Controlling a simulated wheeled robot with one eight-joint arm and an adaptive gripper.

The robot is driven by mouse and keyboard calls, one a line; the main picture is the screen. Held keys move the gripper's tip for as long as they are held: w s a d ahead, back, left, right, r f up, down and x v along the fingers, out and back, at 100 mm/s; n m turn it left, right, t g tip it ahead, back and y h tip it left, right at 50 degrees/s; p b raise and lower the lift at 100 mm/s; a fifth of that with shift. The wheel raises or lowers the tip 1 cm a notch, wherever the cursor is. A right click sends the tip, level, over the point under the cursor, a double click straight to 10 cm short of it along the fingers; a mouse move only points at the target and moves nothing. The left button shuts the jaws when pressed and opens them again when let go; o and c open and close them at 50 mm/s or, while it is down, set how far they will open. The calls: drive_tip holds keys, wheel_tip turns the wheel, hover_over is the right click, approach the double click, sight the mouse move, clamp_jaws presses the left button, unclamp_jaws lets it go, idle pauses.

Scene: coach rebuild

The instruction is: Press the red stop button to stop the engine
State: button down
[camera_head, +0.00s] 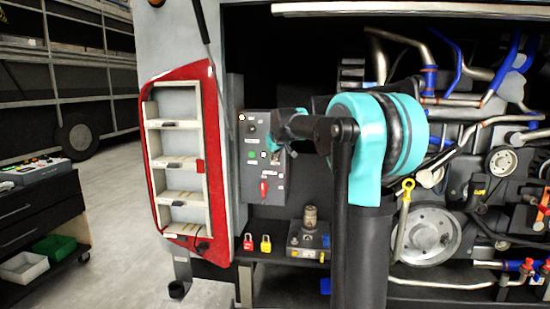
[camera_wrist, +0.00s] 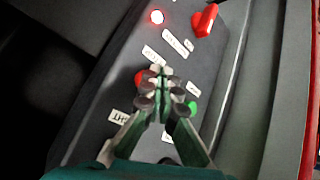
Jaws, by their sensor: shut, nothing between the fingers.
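The red stop button (camera_wrist: 139,77) shows on the dark control panel in the wrist view, partly hidden behind my gripper's fingers. My gripper (camera_wrist: 159,82) is shut and empty, its fingertips in front of the panel, overlapping the red button's right side. I cannot tell whether the tips touch it. A green button (camera_wrist: 192,107) sits to the right of the fingers. In the head view the control panel (camera_head: 249,183) stands left of the engine, and my gripper (camera_head: 272,146) reaches its upper right part. There I cannot make out the red stop button.
A red switch handle (camera_wrist: 205,20) and a lit red lamp (camera_wrist: 157,17) are on the same panel. A red-edged open door (camera_head: 159,190) stands left of it. Red and yellow padlocks (camera_head: 265,244) sit below. The engine's pulley (camera_head: 426,236) and pipes fill the right.

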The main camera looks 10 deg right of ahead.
drive_tip(key=shift+w+d, duration=0.2)
drive_tip(key=shift+w, duration=0.25)
idle(0.6)
drive_tip(key=shift+s, duration=0.1)
drive_tip(key=shift+s+a, duration=0.3)
drive_tip(key=shift+s, duration=0.5)
drive_tip(key=s, duration=0.1)
drive_tip(key=s+a, duration=0.1)
drive_tip(key=s, duration=0.2)
drive_tip(key=shift+s+a, duration=0.3)
drive_tip(key=shift+s, duration=0.05)
idle(0.6)
drive_tip(key=s+d+f+m+g, duration=0.2)
drive_tip(key=s+f, duration=1.5)
drive_tip(key=s, duration=0.2)
drive_tip(key=s+d+f+m+g, duration=0.1)
drive_tip(key=s+d+f+g, duration=0.1)
drive_tip(key=s+f, duration=1.5)
drive_tip(key=s+g, duration=0.1)
drive_tip(key=s, duration=0.2)
drive_tip(key=shift+s+d+f+m, duration=0.2)
drive_tip(key=shift+s+m, duration=0.1)
drive_tip(key=shift+m, duration=0.1)
